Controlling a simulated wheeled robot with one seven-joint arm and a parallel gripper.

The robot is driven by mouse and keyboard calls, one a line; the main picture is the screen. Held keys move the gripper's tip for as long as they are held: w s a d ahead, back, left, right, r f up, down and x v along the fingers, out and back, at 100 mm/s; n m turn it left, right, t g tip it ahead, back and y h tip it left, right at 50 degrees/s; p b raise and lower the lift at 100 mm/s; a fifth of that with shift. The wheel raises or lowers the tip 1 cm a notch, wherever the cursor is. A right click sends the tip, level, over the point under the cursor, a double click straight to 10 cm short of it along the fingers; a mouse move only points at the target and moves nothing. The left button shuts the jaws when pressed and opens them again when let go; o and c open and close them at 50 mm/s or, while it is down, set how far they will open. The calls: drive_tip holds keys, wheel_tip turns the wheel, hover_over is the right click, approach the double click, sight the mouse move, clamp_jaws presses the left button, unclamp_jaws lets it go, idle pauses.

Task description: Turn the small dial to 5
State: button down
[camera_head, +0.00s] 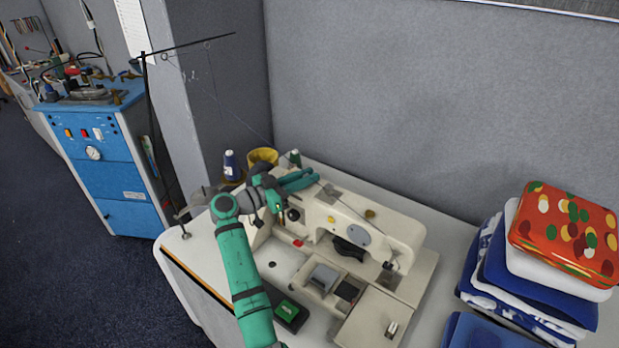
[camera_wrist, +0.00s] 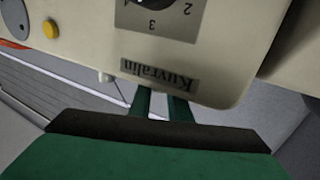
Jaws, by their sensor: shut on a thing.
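The cream sewing machine (camera_head: 375,225) stands on the table. In the head view, a dark knob (camera_head: 292,214) is on its front at the left end. In the wrist view, a dark dial (camera_wrist: 153,3) with a plate marked 2 and 3 is cut off at the top edge, so its setting cannot be read. My gripper (camera_wrist: 160,103) shows two green fingers a little apart, passing behind the edge of the machine below the "Kuvralin" label (camera_wrist: 160,74). Their tips are hidden, and so is what they are shut on. In the head view, my gripper (camera_head: 300,179) is at the machine's upper left end.
A blue thread spool (camera_head: 230,165) and a yellow cup (camera_head: 263,157) stand behind my wrist. A yellow button (camera_head: 331,219) is on the machine's front. Folded cloths and a red patterned tin (camera_head: 565,232) are stacked at the right. A grey wall stands behind the table.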

drive_tip(key=shift+s+d+f+m+g+h, duration=0.1)
drive_tip(key=shift+d+m+g+h, duration=0.15)
drive_tip(key=shift+m+g+h, duration=0.45)
drive_tip(key=c, duration=1.7)
unclamp_jaws()
drive_tip(key=shift+o, duration=0.2)
drive_tip(key=shift+y, duration=0.3)
drive_tip(key=shift+a, duration=0.35)
drive_tip(key=shift+a, duration=0.1)
